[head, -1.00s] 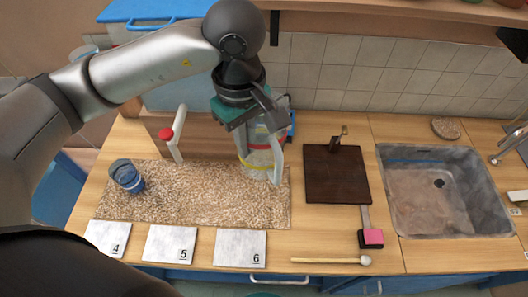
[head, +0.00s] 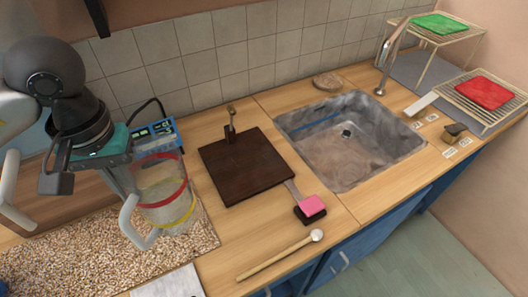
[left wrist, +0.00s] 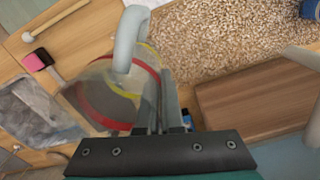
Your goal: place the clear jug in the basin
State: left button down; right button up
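The clear jug (head: 168,200), with a red band, a yellow band and a pale handle, is upright at the right end of the speckled mat in the head view. It also shows in the left wrist view (left wrist: 112,92). My left gripper (head: 128,188) is at the jug's rim near the handle; its fingers (left wrist: 158,105) look closed on the jug's wall. I cannot tell whether the jug's bottom touches the mat. The basin (head: 385,143) is a grey sink set in the counter at the right, with no jug in it. My right gripper is not in view.
Between jug and basin lie a dark board (head: 245,168) with an upright clip, a pink-topped block (head: 312,205) and a mallet (head: 275,258). A blue device (head: 158,135) stands behind the jug. A tap (head: 395,45) and racks with green and red cloths are beyond the basin.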

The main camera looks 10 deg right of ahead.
aim_at(351, 162)
jog(key=i+l+z, duration=0.1)
jog(key=l+z, duration=0.2)
jog(key=l, duration=0.15)
jog(key=i+l+z, duration=0.15)
jog(key=l+z, duration=0.2)
jog(key=i+l+z, duration=0.3)
jog(key=l, duration=0.15)
jog(key=i+l+z, duration=0.1)
jog(key=l, duration=0.2)
